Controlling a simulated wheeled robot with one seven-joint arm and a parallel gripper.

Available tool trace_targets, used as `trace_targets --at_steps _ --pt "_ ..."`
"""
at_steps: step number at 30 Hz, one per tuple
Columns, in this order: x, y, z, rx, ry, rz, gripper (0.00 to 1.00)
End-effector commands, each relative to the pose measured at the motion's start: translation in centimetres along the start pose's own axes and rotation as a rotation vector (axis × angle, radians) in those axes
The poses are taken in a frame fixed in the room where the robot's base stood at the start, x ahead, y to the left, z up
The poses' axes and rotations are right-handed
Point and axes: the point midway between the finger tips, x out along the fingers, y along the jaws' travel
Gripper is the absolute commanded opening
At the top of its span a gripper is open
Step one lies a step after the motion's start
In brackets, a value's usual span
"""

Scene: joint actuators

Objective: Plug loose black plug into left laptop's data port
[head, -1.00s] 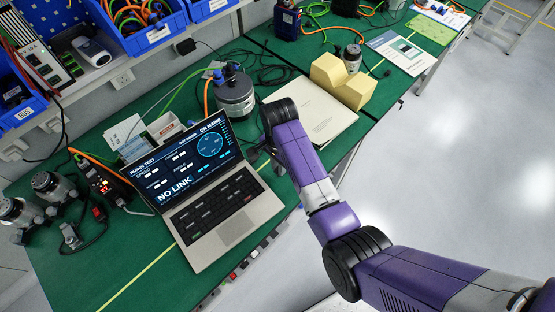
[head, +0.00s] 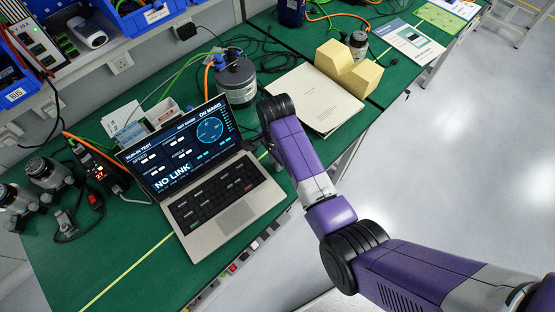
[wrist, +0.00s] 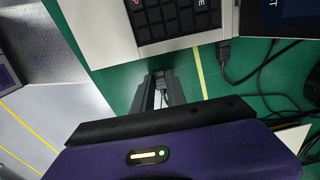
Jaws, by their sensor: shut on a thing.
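The open laptop (head: 222,202) stands on the green bench in the head view, its screen reading "NO LINK". In the wrist view the laptop's edge (wrist: 110,48) crosses the top. My gripper (wrist: 160,88) is shut on a small black plug (wrist: 159,77), just short of the laptop's side edge, with a green gap between them. Another black connector (wrist: 224,50) with a cable sits at the same laptop edge, to the right. In the head view my arm mostly hides the gripper and plug. I cannot make out the port itself.
A round grey motor unit (head: 235,80) and a document folder (head: 312,100) lie behind the laptop. Loose black cables (wrist: 275,85) lie right of my gripper. The floor is clear at right.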

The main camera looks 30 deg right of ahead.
Motion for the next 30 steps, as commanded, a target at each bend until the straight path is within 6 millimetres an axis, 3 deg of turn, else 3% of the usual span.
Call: trace_targets --at_steps 14,15,19,30 --pt "0.93 -0.04 0.43 -0.001 0.0 0.0 0.0" --pt "0.93 -0.04 0.43 -0.001 0.0 0.0 0.19" --pt "0.93 -0.03 0.42 -0.001 0.0 0.0 0.42" --pt "0.72 -0.04 0.41 -0.001 0.0 0.0 0.42"
